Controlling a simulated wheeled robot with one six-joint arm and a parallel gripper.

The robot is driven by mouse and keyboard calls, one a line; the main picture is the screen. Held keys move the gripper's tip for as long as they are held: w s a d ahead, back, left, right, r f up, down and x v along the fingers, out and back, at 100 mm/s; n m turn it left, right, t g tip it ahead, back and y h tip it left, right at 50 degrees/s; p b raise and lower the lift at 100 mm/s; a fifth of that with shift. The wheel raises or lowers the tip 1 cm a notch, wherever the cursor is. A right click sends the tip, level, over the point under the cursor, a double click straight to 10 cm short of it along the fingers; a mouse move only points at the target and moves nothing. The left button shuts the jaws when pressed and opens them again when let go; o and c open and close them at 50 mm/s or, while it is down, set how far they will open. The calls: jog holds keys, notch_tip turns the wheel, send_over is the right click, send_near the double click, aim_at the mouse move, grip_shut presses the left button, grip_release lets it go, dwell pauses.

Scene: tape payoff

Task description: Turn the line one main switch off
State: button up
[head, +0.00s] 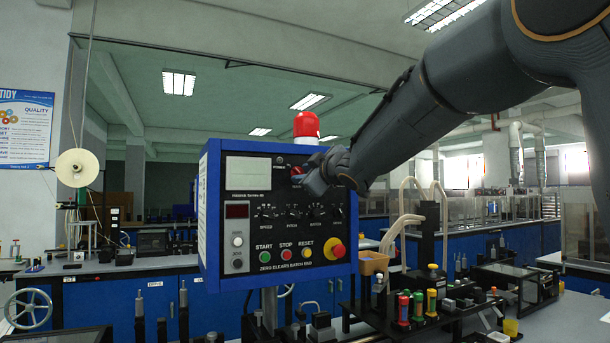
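A blue-framed control box (212,215) with a dark front panel stands at the middle of the head view. A red part (297,170) shows at the panel's upper right, just left of my gripper; it may be the main switch, but most of it is hidden. My gripper (312,182) is in front of the panel's upper right and covers the labels there. Its fingers are small and dark, so I cannot tell whether they are open or touch the red part. The switch's position is not readable.
The panel also carries a row of knobs (292,212), green, red and yellow buttons (286,256), and a red mushroom button on yellow (337,250). A red beacon (306,126) tops the box. A rack of coloured-handled tools (404,308) stands at the lower right.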

jog(key=shift+s, duration=0.1)
jog(key=v, duration=0.7)
jog(key=shift+s+b, duration=0.3)
jog(key=shift+b, duration=0.1)
jog(key=shift+d, duration=0.15)
jog(key=s+d+f+m+g+h, duration=0.2)
jog(key=s+d+f+m, duration=0.15)
jog(key=f, duration=0.75)
jog(key=s+d+f+m+g+h, duration=0.2)
jog(key=d+f+m+g+h, duration=0.15)
jog(key=f, duration=0.75)
jog(key=s+d+f+m+g+h, duration=0.15)
jog(key=d+f, duration=0.35)
jog(key=f, duration=0.6)
jog(key=s+f+m+g, duration=0.2)
jog(key=s+f+g, duration=0.2)
jog(key=s+f, duration=0.6)
jog(key=s+f+m+g, duration=0.3)
jog(key=s+f+g, duration=0.2)
jog(key=s+f, duration=0.5)
jog(key=s+d, duration=0.1)
jog(key=s, duration=0.5)
jog(key=shift+s, duration=0.4)
